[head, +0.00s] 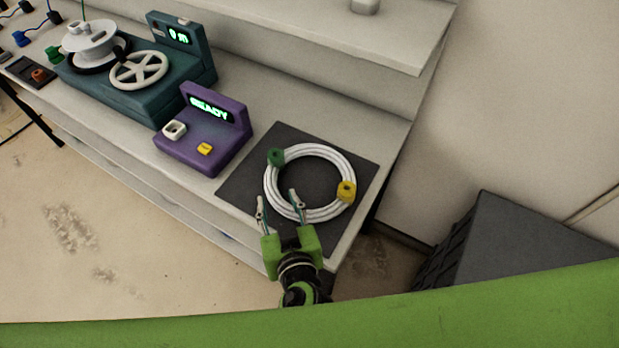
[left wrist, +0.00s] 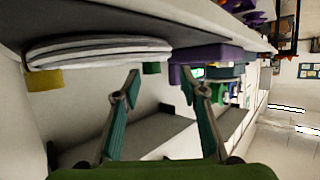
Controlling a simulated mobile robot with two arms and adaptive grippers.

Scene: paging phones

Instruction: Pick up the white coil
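The white coil (head: 338,158) lies flat on a dark square mat (head: 258,163) at the table's near right corner. It has a green clip on its left side and a yellow clip on its right. My left gripper (head: 278,199) is open at the coil's near left side, with one fingertip overlapping the ring in the head view. In the left wrist view the coil (left wrist: 100,50) is seen edge-on at upper left, beside the open fingers (left wrist: 160,78) and not between them. My right gripper is not in view.
A purple console (head: 215,140) reading "READY" stands left of the mat. A teal machine (head: 140,95) with a white wheel is farther left. A raised shelf (head: 330,38) runs behind. A dark crate (head: 510,240) stands on the floor at right.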

